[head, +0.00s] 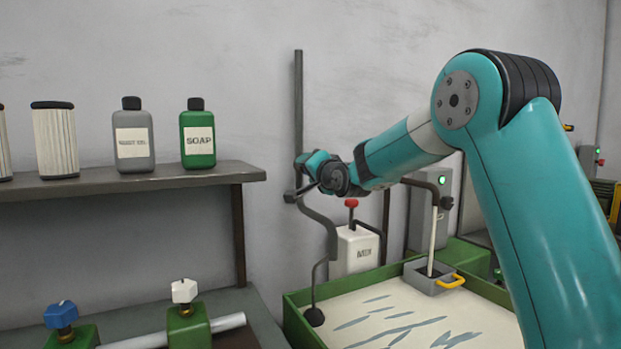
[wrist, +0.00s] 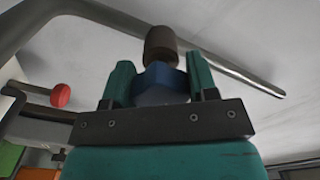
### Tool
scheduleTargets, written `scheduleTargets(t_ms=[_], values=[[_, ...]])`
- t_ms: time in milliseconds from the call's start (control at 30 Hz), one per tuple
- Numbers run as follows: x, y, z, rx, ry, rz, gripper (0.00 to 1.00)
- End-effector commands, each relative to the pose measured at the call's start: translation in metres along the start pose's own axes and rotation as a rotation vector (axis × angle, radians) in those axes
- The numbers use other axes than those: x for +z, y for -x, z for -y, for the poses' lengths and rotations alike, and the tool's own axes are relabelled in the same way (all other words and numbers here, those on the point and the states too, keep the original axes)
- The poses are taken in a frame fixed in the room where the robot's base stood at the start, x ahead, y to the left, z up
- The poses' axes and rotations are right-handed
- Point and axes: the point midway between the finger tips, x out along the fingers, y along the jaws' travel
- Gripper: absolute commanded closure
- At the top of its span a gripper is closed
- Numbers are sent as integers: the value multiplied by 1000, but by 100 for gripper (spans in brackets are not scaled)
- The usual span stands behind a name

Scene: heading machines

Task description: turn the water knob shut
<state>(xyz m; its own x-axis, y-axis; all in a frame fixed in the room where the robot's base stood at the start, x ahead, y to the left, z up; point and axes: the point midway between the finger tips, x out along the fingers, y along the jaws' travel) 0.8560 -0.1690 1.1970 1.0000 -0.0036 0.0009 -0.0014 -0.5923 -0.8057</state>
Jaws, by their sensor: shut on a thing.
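A blue knob (wrist: 162,78) sits on a brown round stem by a grey pipe (wrist: 225,65). My gripper (wrist: 160,70) has its two teal fingers on either side of the knob and is shut on it. In the head view my gripper (head: 308,168) is at the upright grey pipe (head: 299,95) on the wall, above the green tank. The knob itself is mostly hidden there by my gripper. I cannot tell how far the knob is turned.
A green-walled tank (head: 296,318) of pale liquid lies below, with a white box (head: 354,252) with a red knob behind it. A shelf (head: 130,180) with bottles is at left. Blue (head: 61,314) and white (head: 184,290) knobs stand on a lower bench.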

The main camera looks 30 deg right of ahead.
Motion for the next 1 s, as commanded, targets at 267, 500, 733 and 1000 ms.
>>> scheduleTargets(t_ms=[267, 500, 733, 1000], values=[[1, 0, -2, 2, 57, 1, 71], [0, 0, -2, 3, 63, 2, 71], [0, 0, -2, 3, 62, 2, 36], [0, 0, -1, 1, 61, 1, 22]])
